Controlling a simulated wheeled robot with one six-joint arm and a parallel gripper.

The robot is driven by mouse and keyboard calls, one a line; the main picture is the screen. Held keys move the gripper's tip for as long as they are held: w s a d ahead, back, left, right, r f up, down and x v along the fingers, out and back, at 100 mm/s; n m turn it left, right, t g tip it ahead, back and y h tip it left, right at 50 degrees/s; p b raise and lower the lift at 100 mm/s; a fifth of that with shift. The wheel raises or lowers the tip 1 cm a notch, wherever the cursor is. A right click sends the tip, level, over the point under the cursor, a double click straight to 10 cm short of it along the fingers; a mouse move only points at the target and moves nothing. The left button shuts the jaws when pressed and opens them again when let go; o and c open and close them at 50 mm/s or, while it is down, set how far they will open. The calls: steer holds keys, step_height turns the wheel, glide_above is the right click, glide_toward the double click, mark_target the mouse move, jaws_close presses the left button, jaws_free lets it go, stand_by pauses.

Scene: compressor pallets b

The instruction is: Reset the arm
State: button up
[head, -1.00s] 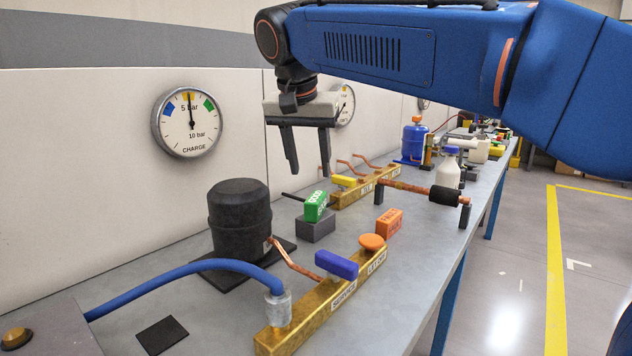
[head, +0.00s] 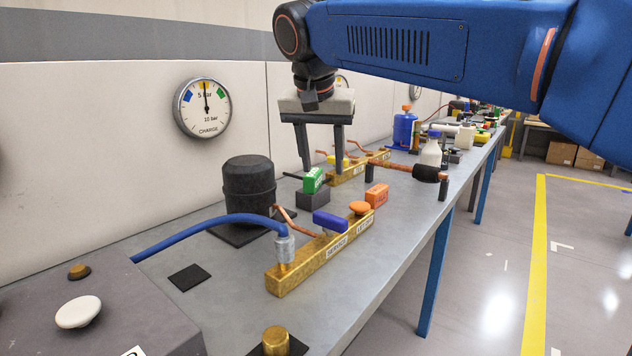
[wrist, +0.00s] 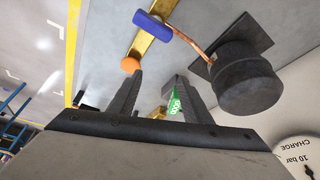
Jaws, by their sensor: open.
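My gripper (head: 321,168) is open and empty, its two dark fingers pointing down above the bench. In the head view it hangs over the area near the green block (head: 313,180) on its dark grey stand. In the wrist view the fingers (wrist: 155,85) are apart with nothing between them. The wrist view also shows the green block (wrist: 175,101) by the right finger and the orange knob (wrist: 130,65) by the left finger.
The black compressor (head: 248,190), blue hose (head: 200,227), brass manifold (head: 290,277) with blue handle (head: 330,222), and orange block (head: 377,195) stand on the bench (head: 350,260). A charge gauge (head: 202,107) is on the wall. Open floor lies to the right.

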steer(key=s+d+f+n, duration=0.1)
steer(key=s+d+f, duration=0.45)
steer(key=d, duration=0.35)
steer(key=s+d+f+n, duration=0.1)
steer(key=s+d+f, duration=0.45)
steer(key=d, duration=0.45)
steer(key=s+d+f, duration=0.4)
steer(key=s+f, duration=0.3)
steer(key=f, duration=0.2)
steer(key=s+d+f+y, duration=0.1)
steer(key=s+d+f, duration=0.3)
steer(key=s+f, duration=0.3)
step_height(320, 180, down, 2)
steer(key=shift+d+f+n+t, duration=0.25)
steer(key=shift+d+n+t, duration=0.05)
steer(key=shift+d+n, duration=0.1)
